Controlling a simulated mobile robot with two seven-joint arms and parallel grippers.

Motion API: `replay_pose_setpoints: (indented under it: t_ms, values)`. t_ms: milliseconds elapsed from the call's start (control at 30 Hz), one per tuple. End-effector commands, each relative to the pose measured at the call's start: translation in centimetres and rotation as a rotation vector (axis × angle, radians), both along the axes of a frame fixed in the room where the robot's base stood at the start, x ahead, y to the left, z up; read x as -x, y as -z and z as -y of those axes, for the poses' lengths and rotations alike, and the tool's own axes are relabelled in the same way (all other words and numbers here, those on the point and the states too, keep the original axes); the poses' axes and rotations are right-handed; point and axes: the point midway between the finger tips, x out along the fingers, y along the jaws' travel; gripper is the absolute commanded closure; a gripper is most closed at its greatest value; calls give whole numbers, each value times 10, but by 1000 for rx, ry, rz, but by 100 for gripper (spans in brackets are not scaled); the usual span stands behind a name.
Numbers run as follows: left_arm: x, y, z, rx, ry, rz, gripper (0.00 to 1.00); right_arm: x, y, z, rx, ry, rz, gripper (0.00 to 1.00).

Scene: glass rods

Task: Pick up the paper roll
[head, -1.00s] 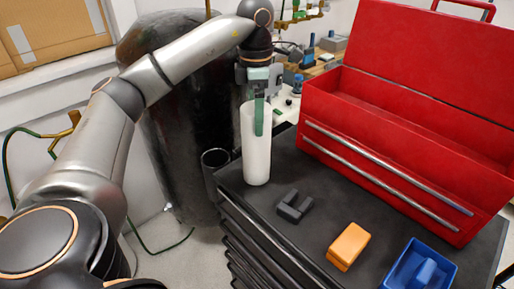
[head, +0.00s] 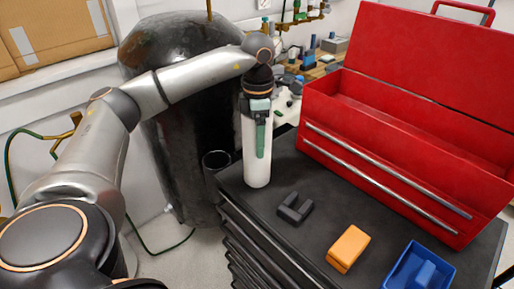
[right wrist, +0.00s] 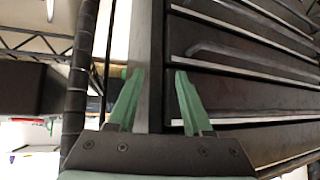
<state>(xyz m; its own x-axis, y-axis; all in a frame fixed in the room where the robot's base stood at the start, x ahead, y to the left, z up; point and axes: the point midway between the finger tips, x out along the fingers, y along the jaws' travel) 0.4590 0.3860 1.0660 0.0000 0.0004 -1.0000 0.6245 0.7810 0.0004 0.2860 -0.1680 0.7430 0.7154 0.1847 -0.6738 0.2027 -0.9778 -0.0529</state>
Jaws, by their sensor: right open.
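The paper roll (head: 256,174) is a white upright cylinder on the dark top of the tool cabinet, near its back left edge. My left gripper (head: 261,155) points down at the top of the roll. One green finger lies along the side of the roll facing the camera; the other finger is hidden, so I cannot tell whether the jaws grip it. My right gripper (right wrist: 158,72) is open and shows only in the right wrist view, in front of the cabinet's drawer fronts (right wrist: 240,90). The roll is not in that view.
A red open toolbox (head: 400,150) stands right of the roll on the cabinet top (head: 310,240). A small dark block (head: 294,208), an orange block (head: 348,248) and a blue bin (head: 420,272) lie in front. A dark tank (head: 185,140) stands behind left.

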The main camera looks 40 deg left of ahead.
Motion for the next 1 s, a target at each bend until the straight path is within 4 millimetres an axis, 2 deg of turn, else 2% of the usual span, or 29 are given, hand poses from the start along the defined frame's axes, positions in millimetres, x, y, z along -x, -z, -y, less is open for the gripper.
replay_pose_setpoints:
  t_ms: [67, 567, 833, 1000]
  values:
    - [0, 0, 0, 0, 0, 0, 31, 0, 0, 0, 0, 0, 0, 50]
    - [0, -1, 0, 0, 0, 1, 88, 0, 0, 0, 0, 0, 0, 50]
    - [-1, -5, 0, 0, 0, 2, 89, 0, 0, 0, 0, 0, 0, 50]
    - [-2, -23, 1, 2, 0, 5, 89, 0, 1, 0, 0, 0, 0, 50]
